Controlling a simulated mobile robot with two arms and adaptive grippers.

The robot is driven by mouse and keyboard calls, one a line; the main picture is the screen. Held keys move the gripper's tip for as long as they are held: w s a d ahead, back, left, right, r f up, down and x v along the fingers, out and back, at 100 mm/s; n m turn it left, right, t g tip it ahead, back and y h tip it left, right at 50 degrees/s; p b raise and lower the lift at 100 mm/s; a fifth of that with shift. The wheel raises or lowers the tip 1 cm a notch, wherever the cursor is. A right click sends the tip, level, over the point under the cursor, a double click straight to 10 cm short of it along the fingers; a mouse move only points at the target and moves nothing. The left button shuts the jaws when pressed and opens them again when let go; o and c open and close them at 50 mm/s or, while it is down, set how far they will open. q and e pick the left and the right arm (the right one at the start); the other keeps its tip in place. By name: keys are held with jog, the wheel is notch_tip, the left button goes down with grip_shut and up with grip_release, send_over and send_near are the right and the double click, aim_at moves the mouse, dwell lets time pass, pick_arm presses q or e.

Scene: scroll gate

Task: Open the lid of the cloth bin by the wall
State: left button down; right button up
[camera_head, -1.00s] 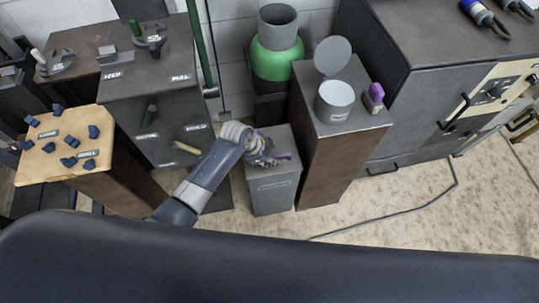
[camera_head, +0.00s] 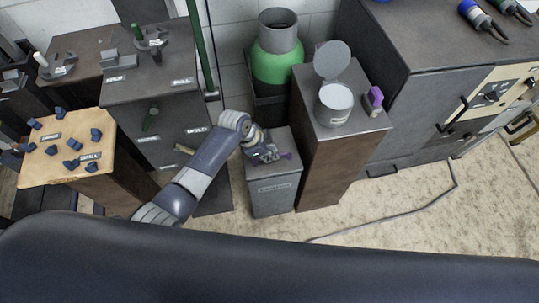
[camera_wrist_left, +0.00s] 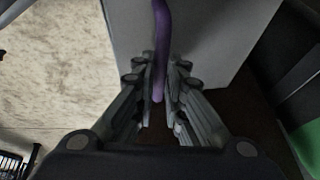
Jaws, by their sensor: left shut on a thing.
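The cloth bin is a grey, box-shaped bin (camera_head: 273,195) with a label on its front, standing on the floor by the wall. Its grey lid (camera_head: 283,138) looks down on the bin, partly hidden by my left gripper. A purple handle (camera_head: 286,156) shows at the lid, and it also shows in the left wrist view (camera_wrist_left: 162,40). My left gripper (camera_head: 266,155) is over the bin top, its fingers (camera_wrist_left: 160,75) shut on the purple handle from both sides. My right gripper is not in view.
A brown pedestal (camera_head: 320,165) with a lidded can (camera_head: 334,103) and a purple item stands close right of the bin. A green cylinder (camera_head: 275,65) is behind. Grey drawers (camera_head: 165,120) stand left. Floor in front is clear except for a cable (camera_head: 400,214).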

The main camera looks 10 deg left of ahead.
pick_arm(q)
jog(key=w+r+g, duration=0.1)
jog(key=w+r, duration=0.1)
jog(key=shift+w+a+r+g+h, duration=0.1)
jog(key=shift+a+r+g+h, duration=0.2)
jog(key=shift+g, duration=0.1)
jog(key=shift+n+g, duration=0.3)
jog(key=shift+w+a+r+b, duration=0.25)
jog(key=shift+w+r, duration=0.35)
jog(key=shift+w+a+r+b, duration=0.25)
jog(key=shift+w+r, duration=0.35)
jog(key=shift+w+a+r+b, duration=0.25)
jog(key=shift+w+r, duration=0.35)
